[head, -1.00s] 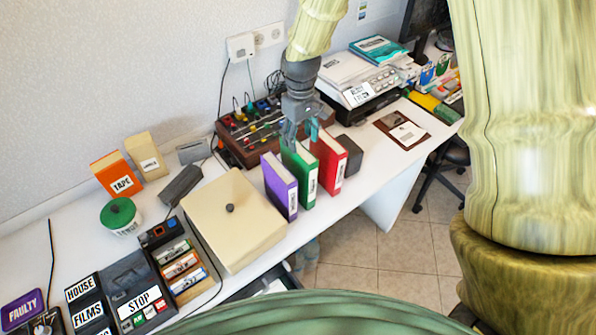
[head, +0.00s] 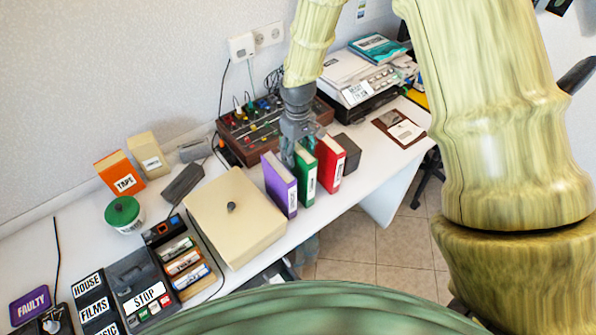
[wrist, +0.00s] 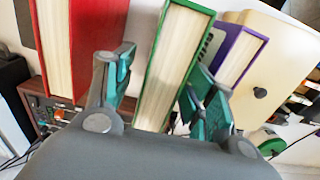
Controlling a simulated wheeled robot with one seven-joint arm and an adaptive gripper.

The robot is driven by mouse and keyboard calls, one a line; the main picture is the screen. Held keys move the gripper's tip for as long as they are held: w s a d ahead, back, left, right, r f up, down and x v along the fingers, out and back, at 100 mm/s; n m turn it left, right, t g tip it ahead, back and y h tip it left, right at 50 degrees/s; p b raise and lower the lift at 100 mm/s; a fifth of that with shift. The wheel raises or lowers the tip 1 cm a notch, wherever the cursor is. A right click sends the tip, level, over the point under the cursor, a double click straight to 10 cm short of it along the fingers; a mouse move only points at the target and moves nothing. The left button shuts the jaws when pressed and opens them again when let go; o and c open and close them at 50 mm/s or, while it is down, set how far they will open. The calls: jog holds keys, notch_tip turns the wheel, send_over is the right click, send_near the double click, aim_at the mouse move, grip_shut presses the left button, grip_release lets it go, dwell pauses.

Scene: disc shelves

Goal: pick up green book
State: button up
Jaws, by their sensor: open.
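The green book (head: 305,174) stands upright on the white table between a purple book (head: 280,185) and a red book (head: 330,163). My gripper (head: 297,150) is above and at the back of the green book, pointing down. In the wrist view, the open fingers of my gripper (wrist: 160,90) are on either side of the green book (wrist: 172,65). One finger is in the gap by the red book (wrist: 85,45), the other by the purple book (wrist: 236,52). I cannot tell whether either finger touches the green book.
A cream box (head: 232,215) with a dark knob stands left of the books. A mixer-like device (head: 250,130) is behind them, and a small dark box (head: 347,150) is to the right. The table's front edge is close to the books.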

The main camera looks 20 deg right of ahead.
grip_shut()
jog(key=shift+r, duration=0.15)
dwell(0.4)
